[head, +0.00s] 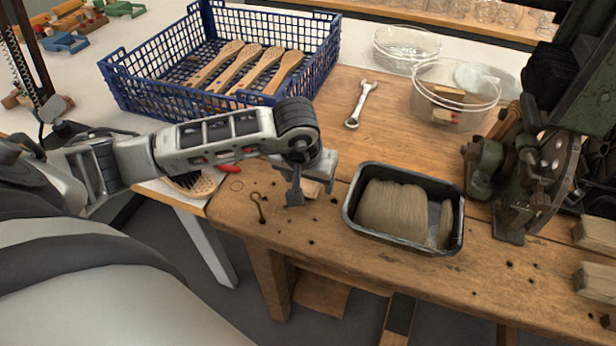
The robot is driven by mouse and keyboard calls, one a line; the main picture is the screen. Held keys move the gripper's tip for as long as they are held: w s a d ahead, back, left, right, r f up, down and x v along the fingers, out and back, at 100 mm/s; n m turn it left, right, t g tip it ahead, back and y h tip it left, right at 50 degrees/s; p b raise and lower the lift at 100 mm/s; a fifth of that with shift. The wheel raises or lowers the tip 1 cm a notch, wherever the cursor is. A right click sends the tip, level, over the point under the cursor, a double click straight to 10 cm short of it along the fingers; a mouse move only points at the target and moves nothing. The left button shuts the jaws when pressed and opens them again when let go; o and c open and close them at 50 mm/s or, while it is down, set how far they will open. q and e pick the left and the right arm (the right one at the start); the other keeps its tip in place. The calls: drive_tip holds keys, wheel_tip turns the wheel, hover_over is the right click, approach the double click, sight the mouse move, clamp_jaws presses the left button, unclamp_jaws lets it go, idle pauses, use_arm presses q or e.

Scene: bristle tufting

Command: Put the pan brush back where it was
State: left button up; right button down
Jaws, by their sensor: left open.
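I cannot tell for sure which thing is the pan brush. A perforated wooden brush head (195,184) lies at the bench's left end, partly hidden under my left forearm. Several paddle-shaped wooden brush bodies with drilled heads (270,72) lie side by side in the blue crate (150,98). My left gripper (309,182) is open and points down low over the bench, left of the black bristle tin. A small pale wooden piece (312,189) shows just behind its fingers, partly hidden; I see nothing gripped. My right gripper is not in view.
The black tin (352,205) holds tan bristle fibre. A wrench (361,104) and clear bowls (455,92) lie behind it. A dark green machine (540,165) stands at right. A hook (257,207) and a red-handled tool (229,169) lie near the gripper. Bench around the wrench is clear.

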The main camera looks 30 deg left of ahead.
use_arm(q)
drive_tip(key=v, duration=1.1)
drive_tip(key=shift+r, duration=0.4)
drive_tip(key=shift+s, duration=0.15)
drive_tip(key=shift+s+f, duration=0.1)
